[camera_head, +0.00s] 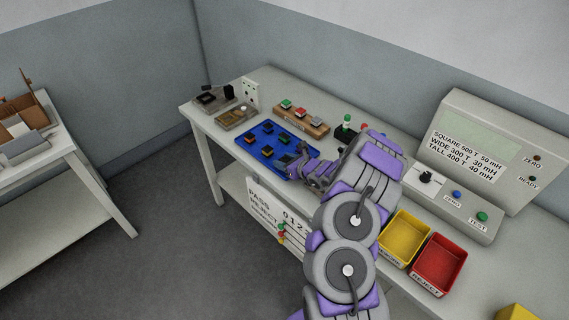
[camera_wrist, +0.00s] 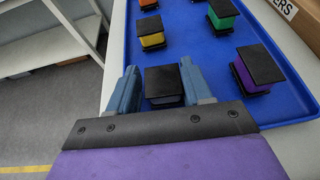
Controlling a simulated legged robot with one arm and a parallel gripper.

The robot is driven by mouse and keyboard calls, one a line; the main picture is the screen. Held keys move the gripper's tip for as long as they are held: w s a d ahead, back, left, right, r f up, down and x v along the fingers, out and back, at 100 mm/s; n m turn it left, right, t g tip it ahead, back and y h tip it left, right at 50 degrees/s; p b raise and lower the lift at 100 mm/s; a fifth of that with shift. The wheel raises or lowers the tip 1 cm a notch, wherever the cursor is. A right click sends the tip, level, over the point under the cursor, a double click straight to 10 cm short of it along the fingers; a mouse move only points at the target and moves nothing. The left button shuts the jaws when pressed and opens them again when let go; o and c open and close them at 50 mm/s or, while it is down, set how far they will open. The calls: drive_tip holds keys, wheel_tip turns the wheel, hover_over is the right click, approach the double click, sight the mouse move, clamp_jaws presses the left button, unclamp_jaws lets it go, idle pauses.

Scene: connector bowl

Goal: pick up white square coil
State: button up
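No coil that I can clearly identify as white and square shows in the wrist view. My gripper (camera_wrist: 160,84) is open, its two blue-grey fingers on either side of a black-topped coil (camera_wrist: 164,82) near the tray's edge. A small gap shows at the left finger; contact at the right finger is unclear. That coil's winding colour is mostly hidden by my gripper. In the head view my gripper (camera_head: 300,163) is over the tray's right side (camera_head: 247,150).
A wooden rack (camera_head: 300,122) with several coloured pieces stands behind the tray. A grey test machine (camera_head: 480,150), a yellow bin (camera_head: 404,238) and a red bin (camera_head: 439,264) are to the right. A side table (camera_head: 60,190) with a cardboard box stands left across open floor.

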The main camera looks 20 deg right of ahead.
drive_tip(key=c, duration=0.4)
drive_tip(key=shift+d+f, duration=0.1)
drive_tip(key=shift+d, duration=0.25)
drive_tip(key=shift+c, duration=1.3)
